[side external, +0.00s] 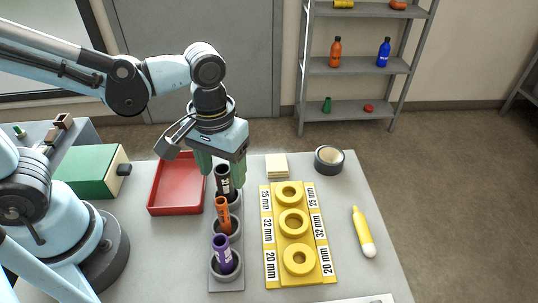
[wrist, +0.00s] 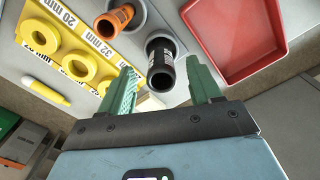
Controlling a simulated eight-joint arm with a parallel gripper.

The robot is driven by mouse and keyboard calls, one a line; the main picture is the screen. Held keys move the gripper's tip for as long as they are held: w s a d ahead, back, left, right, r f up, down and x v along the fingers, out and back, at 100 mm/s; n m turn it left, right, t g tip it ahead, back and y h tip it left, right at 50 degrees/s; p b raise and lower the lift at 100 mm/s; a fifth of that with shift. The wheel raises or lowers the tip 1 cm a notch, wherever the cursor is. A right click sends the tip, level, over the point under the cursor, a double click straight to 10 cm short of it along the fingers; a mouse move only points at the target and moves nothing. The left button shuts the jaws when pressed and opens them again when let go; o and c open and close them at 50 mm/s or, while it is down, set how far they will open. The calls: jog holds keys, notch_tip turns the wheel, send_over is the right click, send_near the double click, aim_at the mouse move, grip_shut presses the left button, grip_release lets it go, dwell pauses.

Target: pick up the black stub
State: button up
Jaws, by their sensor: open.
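The black stub (side external: 223,178) stands in the far cup of a grey holder (side external: 227,284) on the table. It also shows in the wrist view (wrist: 161,72), between the two green fingers and a little beyond their tips. My gripper (side external: 219,166) is above and around the top of the black stub in the side view, open, with nothing held. In the wrist view my gripper (wrist: 162,82) has its fingers apart on either side of the stub. I cannot tell whether either finger touches it.
An orange stub (side external: 222,213) and a purple stub (side external: 222,252) stand in the same holder. A red tray (side external: 176,185) lies to the left, and a yellow ring board (side external: 292,247) lies to the right. A tape roll (side external: 329,158) and a yellow marker (side external: 362,232) lie farther right.

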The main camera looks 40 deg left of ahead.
aim_at(225, 186)
jog(key=shift+w+a+f, duration=0.1)
jog(key=shift+w+f, duration=0.05)
jog(key=shift+f, duration=1.6)
grip_shut()
